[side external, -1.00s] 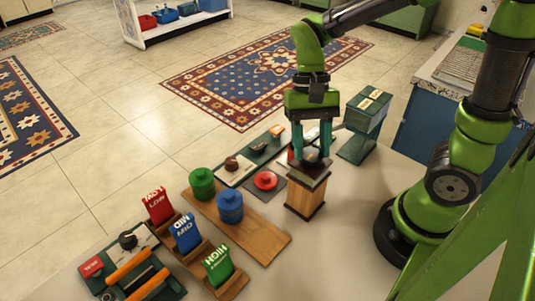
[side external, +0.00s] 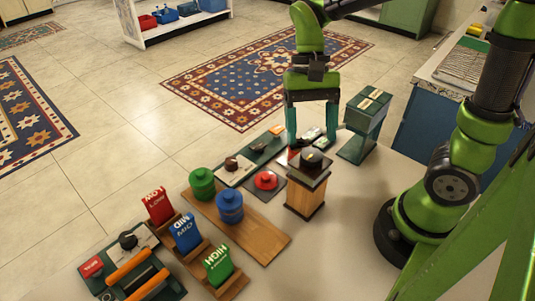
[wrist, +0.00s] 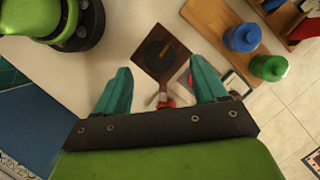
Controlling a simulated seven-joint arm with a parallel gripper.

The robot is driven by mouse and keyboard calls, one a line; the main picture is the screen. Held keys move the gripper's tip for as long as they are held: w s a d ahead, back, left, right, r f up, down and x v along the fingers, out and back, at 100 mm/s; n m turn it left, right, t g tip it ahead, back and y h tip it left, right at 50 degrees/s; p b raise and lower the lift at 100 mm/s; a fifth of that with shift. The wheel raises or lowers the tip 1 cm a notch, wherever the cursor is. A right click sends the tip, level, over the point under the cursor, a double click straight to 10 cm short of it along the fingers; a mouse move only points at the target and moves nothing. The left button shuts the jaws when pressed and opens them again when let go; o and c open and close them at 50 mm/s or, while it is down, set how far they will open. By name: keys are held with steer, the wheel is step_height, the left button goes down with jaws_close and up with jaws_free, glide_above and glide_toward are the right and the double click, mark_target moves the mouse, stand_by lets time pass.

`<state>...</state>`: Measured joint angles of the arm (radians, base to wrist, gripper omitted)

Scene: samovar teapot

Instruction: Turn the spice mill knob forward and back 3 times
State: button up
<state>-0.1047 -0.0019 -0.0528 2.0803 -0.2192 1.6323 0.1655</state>
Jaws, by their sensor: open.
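The spice mill is a wooden block (side external: 305,197) with a dark square top and a black round knob (side external: 311,157). It stands upright on the light worktop. A pale mark shows on the knob's top. My gripper (side external: 312,138) is open and empty, its teal fingers wide apart just above the knob and apparently clear of it. In the wrist view the mill's dark top (wrist: 174,66) and knob (wrist: 157,50) show beyond the open fingertips (wrist: 160,72).
A red round knob (side external: 266,180) sits left of the mill. Green (side external: 202,184) and blue (side external: 230,207) lidded jars stand on a wooden board. A dark green box (side external: 362,125) stands close behind right. Red, blue and green labelled blocks are at the front left. Bare worktop lies in front of the mill.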

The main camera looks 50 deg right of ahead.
steer(key=v, duration=1.3)
steer(key=shift+r, duration=0.25)
steer(key=t+h, duration=0.3)
glide_above(312, 154)
step_height(312, 154, down, 16)
steer(key=shift+r, duration=0.1)
steer(key=shift+c, duration=0.4)
steer(key=c, duration=1)
